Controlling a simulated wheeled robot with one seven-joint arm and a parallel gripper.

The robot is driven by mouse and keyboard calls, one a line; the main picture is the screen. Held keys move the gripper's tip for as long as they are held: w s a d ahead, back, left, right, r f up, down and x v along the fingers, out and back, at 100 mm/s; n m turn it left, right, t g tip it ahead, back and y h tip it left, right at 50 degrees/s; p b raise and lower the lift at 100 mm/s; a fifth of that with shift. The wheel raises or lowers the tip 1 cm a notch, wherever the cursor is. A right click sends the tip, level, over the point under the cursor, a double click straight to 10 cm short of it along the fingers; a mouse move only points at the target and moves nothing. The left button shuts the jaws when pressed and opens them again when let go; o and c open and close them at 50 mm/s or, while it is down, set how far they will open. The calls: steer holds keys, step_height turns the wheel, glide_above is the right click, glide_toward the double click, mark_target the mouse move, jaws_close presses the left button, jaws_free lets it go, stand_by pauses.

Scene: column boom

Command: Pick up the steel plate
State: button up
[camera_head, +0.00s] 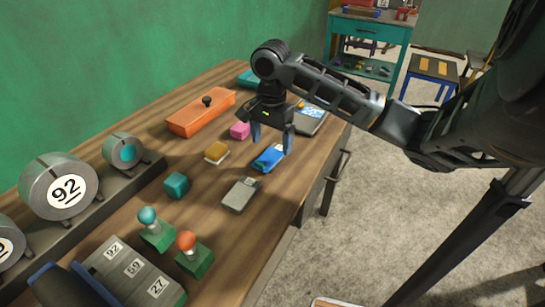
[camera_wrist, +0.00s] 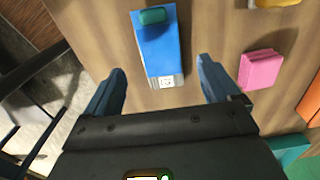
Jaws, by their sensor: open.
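A flat grey piece that looks like the steel plate (camera_head: 240,195) lies on the wooden workbench (camera_head: 205,225), near its right edge in the head view. I do not make it out in the wrist view. My gripper (camera_head: 271,145) is open and empty, pointing down above the bench, beyond the grey plate. It hangs closest to a blue box (camera_head: 269,157), which lies between it and the plate. In the wrist view the blue box (camera_wrist: 158,45) shows ahead, between the lines of my two fingers.
A pink block (camera_head: 239,130), a yellow-brown block (camera_head: 217,152) and a teal cube (camera_head: 176,185) stand left of the blue box. Two knobbed green pieces (camera_head: 157,235) stand nearer.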

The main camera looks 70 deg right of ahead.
mark_target(272, 154)
steer(key=shift+d+f, duration=0.2)
steer(key=shift+f, duration=0.95)
steer(key=shift+d+f, duration=0.2)
steer(key=shift+f, duration=0.95)
steer(key=shift+c, duration=0.4)
steer(key=c, duration=1.5)
steer(key=shift+r, duration=0.1)
jaws_close()
steer(key=shift+p, duration=0.3)
